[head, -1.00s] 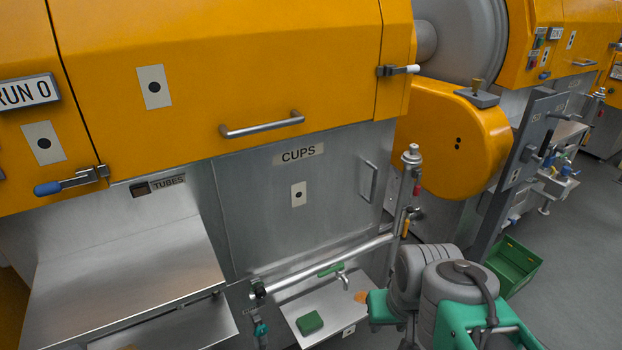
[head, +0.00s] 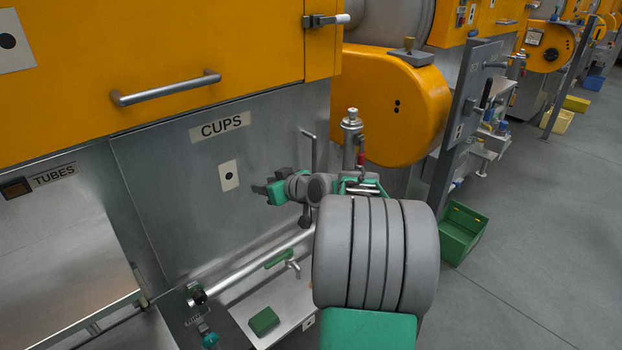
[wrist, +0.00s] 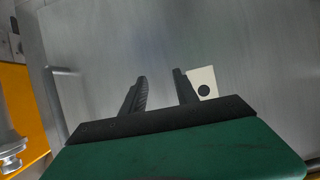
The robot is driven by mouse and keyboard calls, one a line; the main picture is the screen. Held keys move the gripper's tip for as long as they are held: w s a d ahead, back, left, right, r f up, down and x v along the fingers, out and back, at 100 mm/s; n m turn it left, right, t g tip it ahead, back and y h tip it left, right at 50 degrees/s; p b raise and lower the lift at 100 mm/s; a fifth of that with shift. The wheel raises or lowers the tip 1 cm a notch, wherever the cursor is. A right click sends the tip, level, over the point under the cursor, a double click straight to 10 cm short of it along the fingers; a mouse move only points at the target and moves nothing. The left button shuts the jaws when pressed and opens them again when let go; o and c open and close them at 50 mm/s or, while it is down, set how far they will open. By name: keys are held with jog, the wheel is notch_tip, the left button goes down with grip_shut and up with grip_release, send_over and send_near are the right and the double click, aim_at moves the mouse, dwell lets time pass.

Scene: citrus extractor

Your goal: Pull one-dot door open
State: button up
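The steel CUPS door (head: 175,190) carries a label with one dot (head: 229,175). Its upright bar handle (head: 314,148) is at the door's right side, partly hidden behind my arm. The door looks shut. My gripper (head: 262,192) is in front of the door, left of the handle and just right of the label. In the wrist view my gripper (wrist: 160,74) has its fingers apart with nothing between them. The one-dot label (wrist: 204,84) shows beside the right finger, and the handle (wrist: 62,105) is off to the left, apart from the fingers.
A yellow hatch with a bar handle (head: 165,88) is above the door. A steel post (head: 351,140) stands right of the handle. A horizontal pipe (head: 250,265) and a tray with a green block (head: 264,321) are below. A green crate (head: 462,232) is on the floor.

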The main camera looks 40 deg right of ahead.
jog(key=s+d+f+m+t+h+b, duration=0.1)
jog(key=s+d+f+t+h+b, duration=0.1)
jog(key=d, duration=0.7)
jog(key=m+t+h, duration=0.1)
jog(key=t+h, duration=0.1)
send_near(314, 158)
jog(key=w+f, duration=0.1)
jog(key=w, duration=0.2)
jog(key=shift+t, duration=0.3)
jog(key=w, duration=0.2)
jog(key=w+d, duration=0.1)
jog(key=w, duration=0.1)
jog(key=w+d, duration=0.1)
jog(key=w, duration=0.2)
jog(key=shift+w+d, duration=0.1)
jog(key=shift+w, duration=0.1)
jog(key=shift+c, duration=0.4)
grip_shut()
